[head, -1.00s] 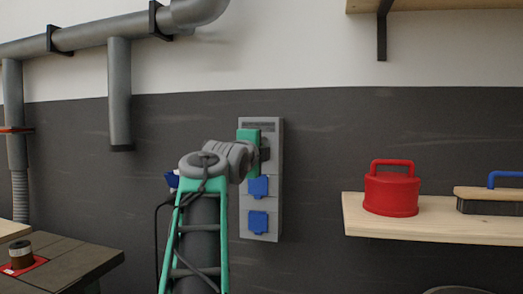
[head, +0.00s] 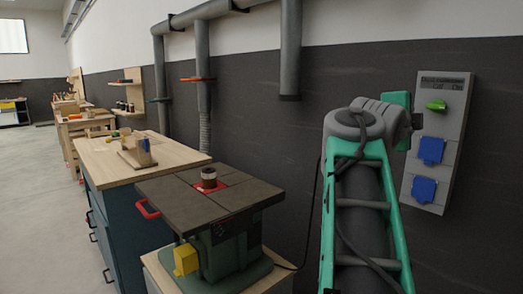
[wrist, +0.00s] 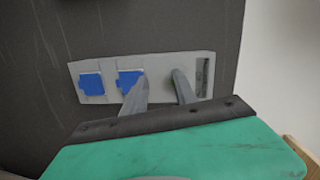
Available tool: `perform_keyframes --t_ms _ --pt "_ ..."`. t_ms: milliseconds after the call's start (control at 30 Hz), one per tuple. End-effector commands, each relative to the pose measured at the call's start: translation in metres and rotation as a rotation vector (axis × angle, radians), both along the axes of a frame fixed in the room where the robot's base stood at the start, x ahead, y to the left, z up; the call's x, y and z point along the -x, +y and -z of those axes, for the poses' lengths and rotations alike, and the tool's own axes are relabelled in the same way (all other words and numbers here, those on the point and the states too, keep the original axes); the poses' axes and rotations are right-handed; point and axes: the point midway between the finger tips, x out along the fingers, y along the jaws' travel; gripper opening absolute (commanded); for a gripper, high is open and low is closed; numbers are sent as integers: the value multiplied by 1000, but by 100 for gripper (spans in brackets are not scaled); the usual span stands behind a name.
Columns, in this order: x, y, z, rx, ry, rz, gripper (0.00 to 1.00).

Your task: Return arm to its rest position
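My arm (head: 365,200), with green side rails, rises at the right of the head view. My gripper (head: 416,121) is at its upper end, in front of and left of the grey wall panel (head: 460,110), mostly hidden behind the wrist. In the wrist view my gripper (wrist: 160,82) has its two fingers apart, with nothing between them but the panel (wrist: 207,62) behind. The panel carries a green switch or handle (head: 436,105) and two blue socket covers (head: 430,151). In the wrist view one finger mostly hides the green part.
A machine table (head: 165,198) with a dark top stands left of my arm. Beyond it is a wooden-topped blue cabinet (head: 110,155). Grey pipes (head: 291,60) run along the wall. Open floor (head: 35,200) lies at far left.

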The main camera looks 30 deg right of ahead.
Motion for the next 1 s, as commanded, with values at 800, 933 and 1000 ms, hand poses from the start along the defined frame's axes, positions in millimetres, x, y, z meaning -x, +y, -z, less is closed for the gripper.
perform_keyframes --t_ms 800,933,1000 --pt "-46 470 257 401 1741 -1923 34" --pt "-41 474 262 416 1755 -1949 34" --pt "-41 474 262 416 1755 -1949 34"
